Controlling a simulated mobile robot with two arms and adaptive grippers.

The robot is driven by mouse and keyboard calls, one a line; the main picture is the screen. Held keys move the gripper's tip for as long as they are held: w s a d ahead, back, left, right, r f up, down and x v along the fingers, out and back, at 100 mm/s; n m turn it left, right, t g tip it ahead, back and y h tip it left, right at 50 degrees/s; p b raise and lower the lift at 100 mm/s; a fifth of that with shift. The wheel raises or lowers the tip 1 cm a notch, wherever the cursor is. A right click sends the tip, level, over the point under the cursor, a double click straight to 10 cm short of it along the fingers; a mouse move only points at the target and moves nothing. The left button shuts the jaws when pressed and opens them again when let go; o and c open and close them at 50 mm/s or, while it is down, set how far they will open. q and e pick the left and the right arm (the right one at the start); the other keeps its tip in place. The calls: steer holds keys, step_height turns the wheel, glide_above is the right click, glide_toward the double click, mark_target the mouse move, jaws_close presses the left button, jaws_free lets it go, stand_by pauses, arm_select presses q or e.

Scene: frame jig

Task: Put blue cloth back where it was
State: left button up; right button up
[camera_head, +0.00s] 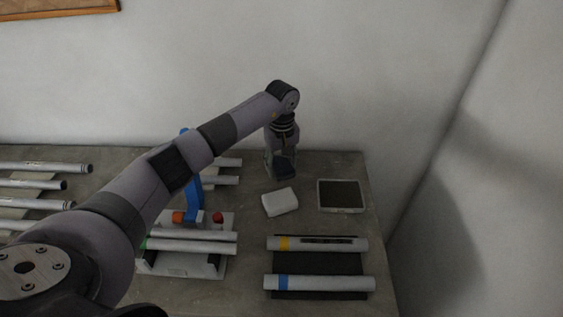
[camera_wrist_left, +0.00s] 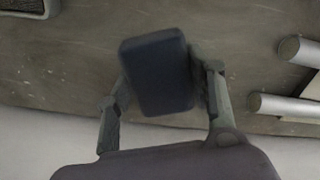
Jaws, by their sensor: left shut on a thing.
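The blue cloth is a small, dark navy folded block (camera_wrist_left: 157,72). It is held between the two fingers of my left gripper (camera_wrist_left: 165,82) in the left wrist view. In the head view, the cloth (camera_head: 285,168) shows at the tip of my left gripper (camera_head: 281,163), over the back right part of the table near the wall. Whether it touches the table I cannot tell. My right gripper is not in view.
A white folded block (camera_head: 280,202) lies just in front of the gripper. A pale-rimmed dark tray (camera_head: 341,210) is to its right. A black mat (camera_head: 318,264) bears two tubes. A jig with a blue lever (camera_head: 194,198) stands left. More tubes (camera_head: 45,167) lie far left.

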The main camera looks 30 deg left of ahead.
mark_target(282, 163)
arm_select(q)
steer(key=shift+f, duration=0.15)
steer(key=o, duration=1)
steer(key=shift+r, duration=0.2)
step_height(282, 163, up, 12)
steer(key=b, duration=0.4)
steer(key=shift+r, duration=0.15)
